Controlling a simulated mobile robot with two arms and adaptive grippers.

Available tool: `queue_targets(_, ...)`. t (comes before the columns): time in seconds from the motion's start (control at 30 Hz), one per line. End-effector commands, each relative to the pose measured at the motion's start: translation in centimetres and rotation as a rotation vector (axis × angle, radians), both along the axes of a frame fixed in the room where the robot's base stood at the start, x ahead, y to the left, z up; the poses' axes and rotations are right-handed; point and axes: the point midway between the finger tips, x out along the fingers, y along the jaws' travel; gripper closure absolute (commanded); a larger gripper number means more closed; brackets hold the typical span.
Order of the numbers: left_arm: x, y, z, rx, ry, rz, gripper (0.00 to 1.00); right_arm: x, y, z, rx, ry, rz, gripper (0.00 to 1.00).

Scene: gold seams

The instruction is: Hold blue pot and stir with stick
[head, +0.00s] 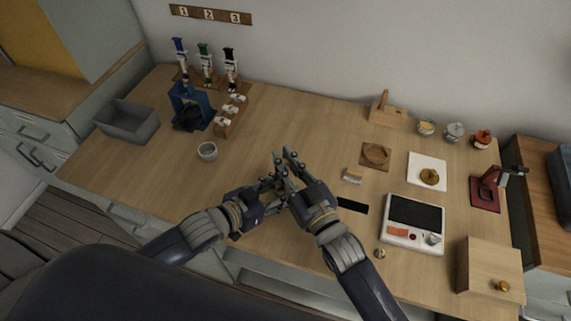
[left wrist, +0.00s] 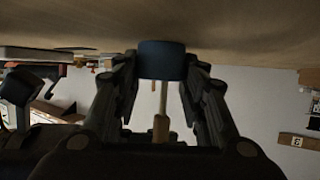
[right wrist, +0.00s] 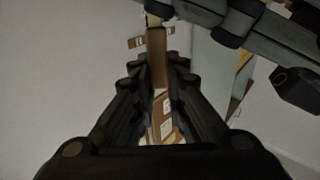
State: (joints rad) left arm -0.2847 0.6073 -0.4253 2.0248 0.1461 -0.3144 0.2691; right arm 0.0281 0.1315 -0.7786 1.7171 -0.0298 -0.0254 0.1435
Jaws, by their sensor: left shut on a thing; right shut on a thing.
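My left gripper (left wrist: 162,75) is shut on the blue pot (left wrist: 162,60), which sits between its fingertips close to the tabletop; I cannot tell whether it touches. The stick (left wrist: 161,112) has a pale shaft and a brown handle. In the left wrist view its shaft runs to the pot's mouth, and its tip is hidden there. My right gripper (right wrist: 155,65) is shut on the stick's brown handle (right wrist: 157,60). In the head view my left gripper (head: 272,184) and right gripper (head: 288,162) are close together near the table's front edge, hiding pot and stick.
A white cup (head: 208,152) and a grey bin (head: 127,122) stand to the left. A small pale block (head: 352,175), a black strip (head: 353,205) and a scale-like device (head: 413,222) lie to the right.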

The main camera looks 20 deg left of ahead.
Motion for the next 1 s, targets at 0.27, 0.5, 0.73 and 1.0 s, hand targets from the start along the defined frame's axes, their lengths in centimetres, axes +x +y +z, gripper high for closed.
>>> queue_targets(0.27, 0.0, 0.1, -0.2, 0.004, 0.004, 0.001, 0.83, -0.8, 0.0, 0.0, -0.001, 0.001, 0.0, 0.98)
queue_targets(0.5, 0.0, 0.1, -0.2, 0.002, 0.003, 0.001, 0.83, -0.8, 0.0, 0.0, -0.001, 0.0, 0.0, 0.98)
queue_targets(0.73, 0.0, 0.1, -0.2, 0.002, 0.003, 0.001, 0.83, -0.8, 0.0, 0.9, 0.001, -0.002, 0.0, 0.98)
queue_targets(1.0, 0.0, 0.1, -0.2, 0.002, 0.003, 0.001, 0.83, -0.8, 0.0, 2.5, 0.001, -0.001, 0.0, 0.98)
